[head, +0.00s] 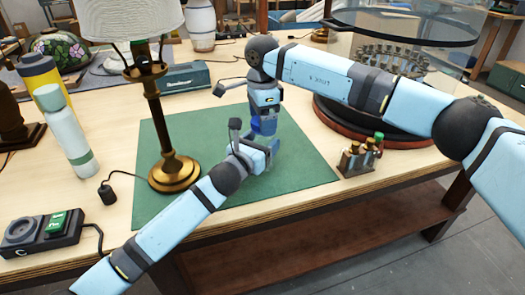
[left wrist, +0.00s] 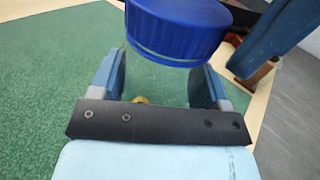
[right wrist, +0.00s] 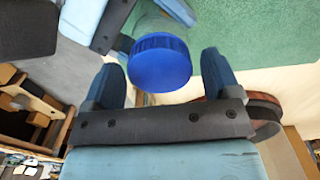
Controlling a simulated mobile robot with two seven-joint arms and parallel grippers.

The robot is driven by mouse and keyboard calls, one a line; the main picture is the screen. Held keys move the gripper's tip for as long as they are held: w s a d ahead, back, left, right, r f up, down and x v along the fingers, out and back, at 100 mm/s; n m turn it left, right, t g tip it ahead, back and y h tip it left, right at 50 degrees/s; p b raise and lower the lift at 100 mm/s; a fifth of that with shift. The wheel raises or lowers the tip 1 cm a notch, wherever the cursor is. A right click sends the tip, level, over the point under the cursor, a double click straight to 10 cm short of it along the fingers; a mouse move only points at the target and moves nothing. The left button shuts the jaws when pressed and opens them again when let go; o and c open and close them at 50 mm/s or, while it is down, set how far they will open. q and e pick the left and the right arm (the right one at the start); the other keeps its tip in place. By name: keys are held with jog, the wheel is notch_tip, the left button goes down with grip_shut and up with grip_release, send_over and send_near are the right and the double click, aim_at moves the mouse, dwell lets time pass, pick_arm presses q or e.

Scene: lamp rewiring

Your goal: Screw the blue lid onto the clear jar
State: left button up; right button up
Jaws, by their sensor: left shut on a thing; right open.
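The blue lid (left wrist: 177,28) sits level over the clear jar (left wrist: 158,80), with a pale rim just under it; I cannot tell how far it is threaded. My left gripper (head: 262,152) is shut on the jar, whose see-through body is hard to make out between the fingers. My right gripper (head: 264,120) points down from above and is open. In the right wrist view the lid (right wrist: 160,62) lies between its spread fingers, with a gap at each side. In the head view the grippers mostly hide the jar and lid.
A brass lamp (head: 172,165) stands left on the green mat (head: 305,168). A small bottle rack (head: 357,160) is right of the mat, near the table's front edge. A dark round stand (head: 385,125) is behind it. The mat's front right is clear.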

jog(key=c, duration=0.9)
jog(key=m, duration=0.6)
jog(key=shift+c, duration=0.3)
jog(key=m, duration=0.5)
jog(key=shift+m, duration=0.4)
jog(key=o, duration=1)
jog(key=shift+r, duration=2.25)
jog(key=shift+c, duration=0.2)
